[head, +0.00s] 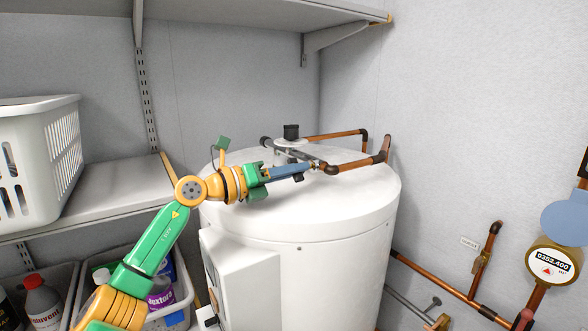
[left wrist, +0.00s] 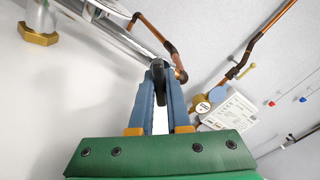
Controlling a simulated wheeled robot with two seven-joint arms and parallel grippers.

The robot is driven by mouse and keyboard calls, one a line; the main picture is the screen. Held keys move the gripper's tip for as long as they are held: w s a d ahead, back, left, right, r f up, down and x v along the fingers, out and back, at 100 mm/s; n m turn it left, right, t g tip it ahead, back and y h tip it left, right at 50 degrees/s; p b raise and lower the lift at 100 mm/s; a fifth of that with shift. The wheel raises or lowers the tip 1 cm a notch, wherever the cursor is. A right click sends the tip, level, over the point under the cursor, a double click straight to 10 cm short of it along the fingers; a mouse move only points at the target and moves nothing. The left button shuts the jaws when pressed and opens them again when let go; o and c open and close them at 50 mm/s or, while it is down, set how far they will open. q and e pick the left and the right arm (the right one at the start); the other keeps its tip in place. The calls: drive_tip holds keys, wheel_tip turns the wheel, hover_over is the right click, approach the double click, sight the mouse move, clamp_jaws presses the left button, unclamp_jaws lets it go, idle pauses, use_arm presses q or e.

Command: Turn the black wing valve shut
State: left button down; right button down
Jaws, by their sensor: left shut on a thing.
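The black wing valve (left wrist: 158,76) shows in the left wrist view as a dark upright piece between the tips of my blue fingers. My left gripper (left wrist: 159,85) is shut on it, with one finger on each side. In the head view my left gripper (head: 304,171) reaches in from the left over the top of the white tank (head: 350,200), at the pipework there. The fingers mostly hide the valve in that view, so its angle is hard to tell. My right gripper is not in view.
Copper pipes (head: 350,166) run behind and right of the fingertips. A black-capped fitting (head: 291,131) stands close behind. A shelf (head: 110,190) with a white basket (head: 40,160) is at left. A round meter (head: 549,268) is at right.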

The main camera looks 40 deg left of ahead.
use_arm(q)
drive_tip(key=m, duration=0.4)
drive_tip(key=shift+r, duration=0.15)
drive_tip(key=shift+a+m, duration=0.1)
drive_tip(key=shift+m, duration=2)
drive_tip(key=c, duration=1)
unclamp_jaws()
drive_tip(key=shift+o, duration=0.6)
drive_tip(key=shift+w, duration=0.1)
drive_tip(key=shift+f+b, duration=0.2)
drive_tip(key=shift+b, duration=0.1)
drive_tip(key=b+v, duration=0.4)
drive_tip(key=v, duration=0.2)
drive_tip(key=shift+f, duration=0.2)
drive_tip(key=shift+s+a+r, duration=0.15)
drive_tip(key=shift+s+r, duration=0.15)
drive_tip(key=shift+s, duration=0.3)
drive_tip(key=shift+w, duration=0.1)
